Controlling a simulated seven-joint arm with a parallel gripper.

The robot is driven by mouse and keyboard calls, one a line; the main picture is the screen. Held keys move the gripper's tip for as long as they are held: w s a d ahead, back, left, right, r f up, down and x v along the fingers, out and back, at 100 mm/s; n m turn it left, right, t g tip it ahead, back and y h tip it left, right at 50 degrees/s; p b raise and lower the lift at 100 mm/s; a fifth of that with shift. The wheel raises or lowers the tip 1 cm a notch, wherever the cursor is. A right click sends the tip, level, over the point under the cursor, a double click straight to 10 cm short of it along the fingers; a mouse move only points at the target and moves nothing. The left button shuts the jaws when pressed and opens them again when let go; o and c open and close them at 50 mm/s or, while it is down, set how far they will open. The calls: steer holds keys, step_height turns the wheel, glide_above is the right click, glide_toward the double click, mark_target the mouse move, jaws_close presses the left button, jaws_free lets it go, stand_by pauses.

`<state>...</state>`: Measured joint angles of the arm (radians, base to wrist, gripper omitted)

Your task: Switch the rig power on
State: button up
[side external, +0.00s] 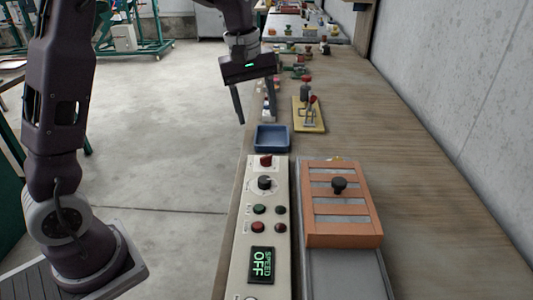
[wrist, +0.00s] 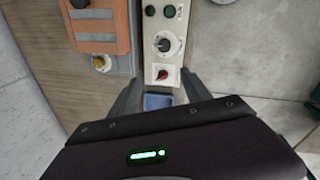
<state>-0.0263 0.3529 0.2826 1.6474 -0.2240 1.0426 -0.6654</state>
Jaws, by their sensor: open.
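The pale control panel (side external: 240,215) runs along the near left side of the bench. At its far end is a red rotary switch (side external: 266,160), with a black dial (side external: 264,182) in front of it. My gripper (side external: 255,112) is open and empty, in the air beyond the panel's far end, above the blue tray. In the wrist view the red switch (wrist: 162,74) shows between my fingers, and the black dial (wrist: 165,45) lies above it in the picture.
The blue tray (side external: 272,150) stands just beyond the panel. An orange slatted cover (side external: 340,238) with a black knob lies right of the panel. A yellow plate (side external: 302,126) with a red-handled clamp is farther back. The bench is bare along the right.

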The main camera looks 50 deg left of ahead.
mark_target(266, 156)
steer(key=w+a+f+n, duration=0.1)
steer(key=w+f, duration=0.1)
steer(key=f, duration=0.1)
steer(key=w+a+f+n+g, duration=0.1)
steer(key=w+a+f, duration=0.1)
steer(key=f, duration=0.2)
steer(key=w+a+f+n, duration=0.1)
steer(key=w+f, duration=0.2)
steer(key=shift+a+f+n+g+y, duration=0.15)
steer(key=shift+f+n+g+y, duration=0.15)
steer(key=shift+n, duration=0.1)
step_height(266, 156, down, 8)
steer(key=shift+w+a+r, duration=0.1)
steer(key=shift+w+r, duration=0.05)
steer(key=shift+r, duration=0.05)
jaws_close()
